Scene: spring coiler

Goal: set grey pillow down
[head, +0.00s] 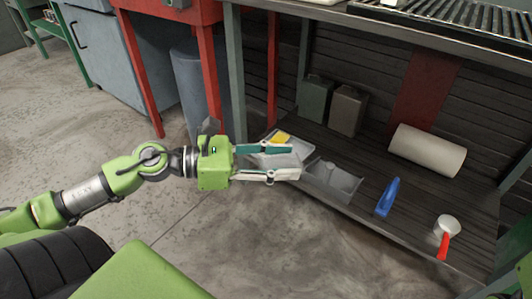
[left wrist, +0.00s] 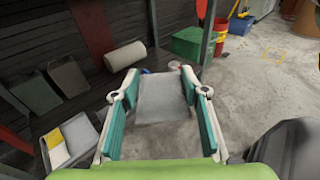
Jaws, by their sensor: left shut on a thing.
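The grey pillow (head: 333,183) is a flat, dull grey piece at the front edge of the low dark shelf in the head view. In the left wrist view the pillow (left wrist: 164,98) fills the space between the fingers. My left gripper (head: 292,161) reaches in from the left and is shut on it, with the pillow showing beyond the fingertips. The teal pads also show in the left wrist view (left wrist: 160,92). I cannot tell whether the pillow touches the shelf. My right gripper is not in view.
A grey tray (left wrist: 87,128) with yellow and white pieces lies beside the gripper. A green post (head: 235,75) rises nearby.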

